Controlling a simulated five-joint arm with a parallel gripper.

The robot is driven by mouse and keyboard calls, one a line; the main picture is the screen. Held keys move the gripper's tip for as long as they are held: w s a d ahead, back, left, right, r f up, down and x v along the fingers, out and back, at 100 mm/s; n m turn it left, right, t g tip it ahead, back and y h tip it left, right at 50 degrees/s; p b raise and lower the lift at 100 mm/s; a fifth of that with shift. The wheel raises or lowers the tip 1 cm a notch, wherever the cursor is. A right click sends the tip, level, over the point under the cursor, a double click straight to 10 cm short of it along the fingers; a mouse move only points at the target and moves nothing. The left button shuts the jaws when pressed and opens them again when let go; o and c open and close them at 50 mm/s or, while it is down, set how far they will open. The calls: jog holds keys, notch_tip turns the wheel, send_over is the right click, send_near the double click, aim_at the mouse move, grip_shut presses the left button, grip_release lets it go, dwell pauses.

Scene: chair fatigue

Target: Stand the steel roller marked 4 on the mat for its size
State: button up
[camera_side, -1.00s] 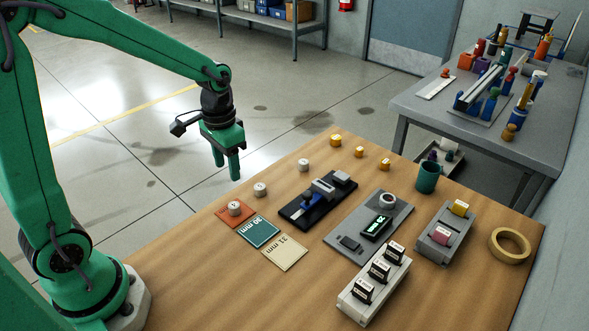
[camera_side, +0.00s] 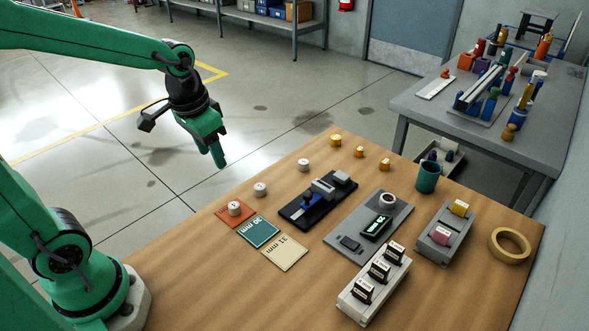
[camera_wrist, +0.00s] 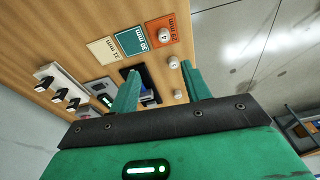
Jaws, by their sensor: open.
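The steel roller marked 4 (camera_wrist: 163,36) stands upright on the orange 29 mm mat (camera_wrist: 174,24); in the side view the roller (camera_side: 235,208) is on that mat (camera_side: 226,219) too, clear of my gripper. Beside it lie the teal 30 mm mat (camera_side: 258,232) and the cream 31 mm mat (camera_side: 285,253). Two other pale rollers, one nearer the mats (camera_side: 260,189) and one farther off (camera_side: 304,165), stand on the bare table. My gripper (camera_side: 218,160) is open and empty, raised beyond the table's left edge. Its fingers (camera_wrist: 160,88) spread apart in the wrist view.
A black measuring fixture (camera_side: 318,199) and a grey gauge with a lit green display (camera_side: 376,227) stand mid-table. A white rack with black-topped blocks (camera_side: 374,284), several yellow pieces (camera_side: 336,140), a teal cup (camera_side: 428,177) and a tape roll (camera_side: 510,246) surround them. The front-left wood is clear.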

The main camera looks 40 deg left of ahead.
jog(key=s+d+r+t, duration=0.1)
jog(key=s+r+t, duration=0.2)
jog(key=s+r, duration=0.2)
jog(key=shift+s+d+r+n+t, duration=0.2)
jog(key=shift+s+r+n+t, duration=0.1)
jog(key=shift+s, duration=1.45)
